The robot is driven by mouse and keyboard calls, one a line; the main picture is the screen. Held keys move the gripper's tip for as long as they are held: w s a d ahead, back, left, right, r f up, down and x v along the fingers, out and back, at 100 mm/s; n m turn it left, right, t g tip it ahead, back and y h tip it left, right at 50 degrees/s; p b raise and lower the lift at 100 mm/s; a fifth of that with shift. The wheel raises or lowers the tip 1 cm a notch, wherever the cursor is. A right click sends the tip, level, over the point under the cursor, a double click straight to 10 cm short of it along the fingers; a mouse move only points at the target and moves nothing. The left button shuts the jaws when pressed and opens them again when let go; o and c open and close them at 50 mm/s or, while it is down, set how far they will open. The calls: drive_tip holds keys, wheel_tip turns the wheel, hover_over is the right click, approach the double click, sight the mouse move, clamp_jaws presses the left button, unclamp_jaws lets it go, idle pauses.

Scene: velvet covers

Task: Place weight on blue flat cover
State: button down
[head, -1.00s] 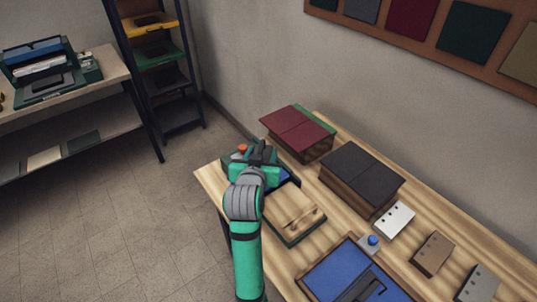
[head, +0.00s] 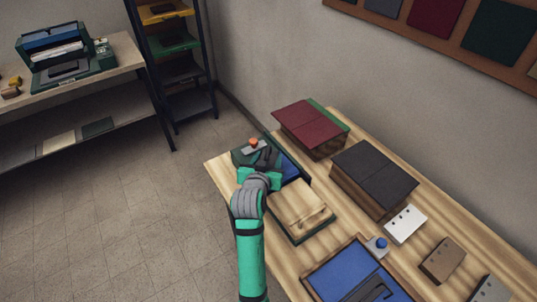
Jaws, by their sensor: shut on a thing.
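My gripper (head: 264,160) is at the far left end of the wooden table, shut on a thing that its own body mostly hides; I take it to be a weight. A grey piece with an orange knob (head: 253,143) shows just past the fingers, above a dark green holder. I cannot tell whether the fingers touch it. A blue flat cover (head: 290,168) in a dark frame lies right beside the gripper, partly hidden by it. A larger blue flat panel (head: 332,272) in a wooden frame lies nearer, with a dark grey piece on it.
A tan cover (head: 300,207) on a green base lies between the blue ones. Red (head: 308,125) and black (head: 372,178) covered boxes stand along the wall side. A blue-knobbed piece (head: 377,246) and white (head: 405,223) and brown (head: 442,260) blocks are at right. Shelves stand at left.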

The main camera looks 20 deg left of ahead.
idle(0.4)
drive_tip(key=c, duration=0.9)
unclamp_jaws()
drive_tip(key=shift+f, duration=0.1)
drive_tip(key=shift+s+r, duration=0.2)
drive_tip(key=v, duration=1.1)
drive_tip(key=shift+s, duration=0.3)
drive_tip(key=shift+r, duration=0.1)
